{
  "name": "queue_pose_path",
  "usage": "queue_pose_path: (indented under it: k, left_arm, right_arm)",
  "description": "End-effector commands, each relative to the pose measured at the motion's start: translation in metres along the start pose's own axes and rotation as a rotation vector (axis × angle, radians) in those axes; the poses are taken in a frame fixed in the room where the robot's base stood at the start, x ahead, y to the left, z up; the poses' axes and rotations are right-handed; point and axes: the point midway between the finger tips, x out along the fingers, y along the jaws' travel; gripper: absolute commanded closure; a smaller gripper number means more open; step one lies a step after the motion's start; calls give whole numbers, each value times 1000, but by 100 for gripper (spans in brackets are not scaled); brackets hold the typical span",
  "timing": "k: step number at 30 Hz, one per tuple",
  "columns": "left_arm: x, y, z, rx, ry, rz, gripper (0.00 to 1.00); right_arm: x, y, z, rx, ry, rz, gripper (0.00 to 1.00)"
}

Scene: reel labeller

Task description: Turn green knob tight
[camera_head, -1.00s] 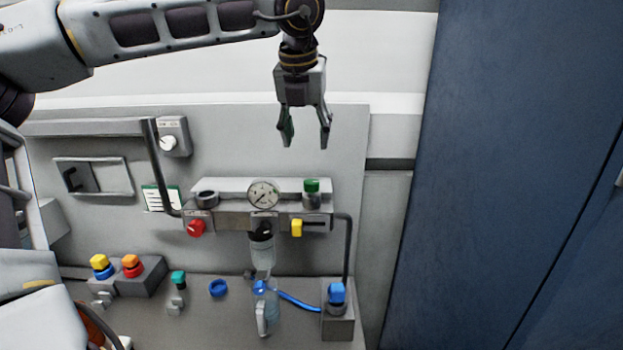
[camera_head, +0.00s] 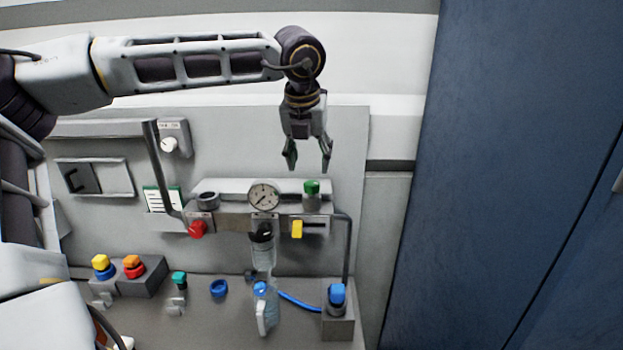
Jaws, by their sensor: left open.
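The green knob (camera_head: 312,187) stands on top of the right end of the grey manifold (camera_head: 235,222) on the panel. My left gripper (camera_head: 307,167) points down with its fingers spread and nothing between them. Its fingertips are just above the green knob in the picture and do not touch it. How far in front of or behind the knob they are is hard to tell. My right gripper does not show.
A pressure gauge (camera_head: 264,196) sits left of the green knob. A red knob (camera_head: 197,229) and a yellow lever (camera_head: 297,228) are on the manifold's front. A clear bottle (camera_head: 265,312) and a blue-capped fitting (camera_head: 337,295) stand below. A dark blue panel (camera_head: 500,170) fills the right side.

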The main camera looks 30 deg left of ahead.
Motion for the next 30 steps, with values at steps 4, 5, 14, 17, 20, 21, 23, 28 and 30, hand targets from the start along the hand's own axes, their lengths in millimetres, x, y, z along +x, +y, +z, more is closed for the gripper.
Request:
queue_pose_path:
  k: [4, 5, 14, 17, 20, 21, 23, 28, 30]
  left_arm:
    - [18, 0, 0, 0, 3, 1, 44]
    - [21, 0, 0, 0, 3, 0, 44]
    - [53, 0, 0, 0, 2, 0, 44]
    - [62, 0, 0, 0, 1, 1, 44]
    - [68, 0, 0, 0, 1, -1, 44]
    - [70, 0, 0, 0, 0, -1, 44]
    - [73, 0, 0, 0, 0, 0, 44]
    - [76, 0, 0, 0, -1, 0, 44]
    - [76, 0, 0, 0, -1, 0, 44]
  right_arm:
    - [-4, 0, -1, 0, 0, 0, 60]
    - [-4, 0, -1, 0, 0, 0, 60]
    - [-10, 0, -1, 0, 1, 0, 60]
    - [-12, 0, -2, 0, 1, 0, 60]
    - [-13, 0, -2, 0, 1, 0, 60]
    - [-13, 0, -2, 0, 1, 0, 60]
    - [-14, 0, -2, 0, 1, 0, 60]
    - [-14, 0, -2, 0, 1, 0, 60]
    - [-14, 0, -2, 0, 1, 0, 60]
